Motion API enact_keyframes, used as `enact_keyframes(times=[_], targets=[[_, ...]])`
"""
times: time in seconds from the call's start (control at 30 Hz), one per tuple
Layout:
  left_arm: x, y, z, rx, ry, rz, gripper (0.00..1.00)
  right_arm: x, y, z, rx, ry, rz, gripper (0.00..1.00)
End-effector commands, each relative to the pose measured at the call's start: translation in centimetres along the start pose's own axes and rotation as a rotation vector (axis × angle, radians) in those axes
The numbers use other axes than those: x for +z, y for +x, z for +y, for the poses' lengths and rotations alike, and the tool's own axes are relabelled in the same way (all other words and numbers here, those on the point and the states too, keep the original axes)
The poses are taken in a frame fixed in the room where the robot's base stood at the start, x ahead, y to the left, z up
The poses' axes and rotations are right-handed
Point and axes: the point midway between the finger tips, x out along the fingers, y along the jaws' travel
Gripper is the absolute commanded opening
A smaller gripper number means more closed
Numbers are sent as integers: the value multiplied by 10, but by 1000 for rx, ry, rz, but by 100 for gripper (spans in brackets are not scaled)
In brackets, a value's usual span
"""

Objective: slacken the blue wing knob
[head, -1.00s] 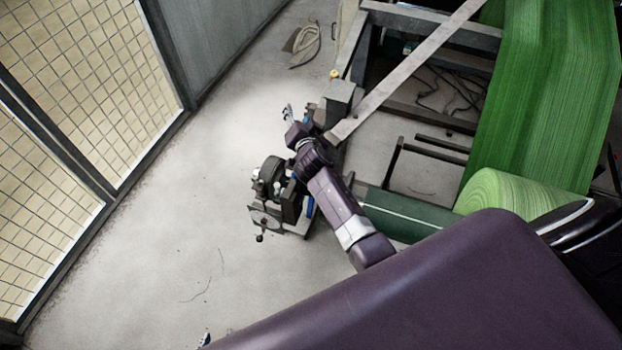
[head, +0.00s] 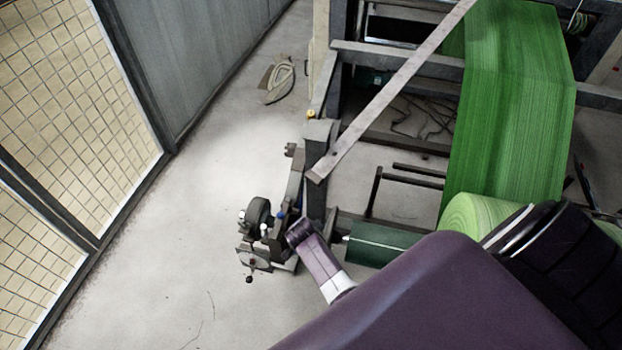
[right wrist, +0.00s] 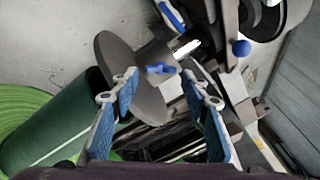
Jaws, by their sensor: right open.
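The blue wing knob (right wrist: 161,69) shows in the right wrist view, on a dark hub beside a grey round disc (right wrist: 125,70). My right gripper (right wrist: 162,84) is open, with its blue-padded fingers on either side of the knob in the picture. I see no finger closed on the knob, and cannot tell how far beyond the tips it lies. In the head view my right arm reaches down to the machine's end and its gripper is hidden. A small blue spot (head: 281,213) shows there; I cannot tell which part it is. My left gripper is not in view.
A blue ball knob (right wrist: 241,48) and a blue handle (right wrist: 172,15) are near the wing knob. A dark green roller (right wrist: 50,128) lies at left. The head view shows a slanted metal bar (head: 390,92), green web (head: 510,100), and open floor (head: 170,240) at left.

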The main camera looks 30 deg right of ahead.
Motion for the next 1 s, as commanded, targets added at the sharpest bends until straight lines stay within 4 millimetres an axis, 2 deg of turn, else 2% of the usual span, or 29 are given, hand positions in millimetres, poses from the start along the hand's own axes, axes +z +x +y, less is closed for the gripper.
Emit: enact_keyframes(times=[0.03, 0.3, 0.67, 0.97, 1.0], targets=[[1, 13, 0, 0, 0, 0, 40, 2, 12, 1, -2, 0, 1, 42], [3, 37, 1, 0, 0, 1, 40, 1, 37, 0, -3, -1, 1, 42], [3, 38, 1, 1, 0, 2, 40, 0, 40, -1, -2, 0, 0, 42], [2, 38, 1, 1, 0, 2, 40, 0, 40, -1, -2, -1, 0, 11], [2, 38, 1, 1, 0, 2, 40, 0, 40, -1, -2, -1, 0, 10]])
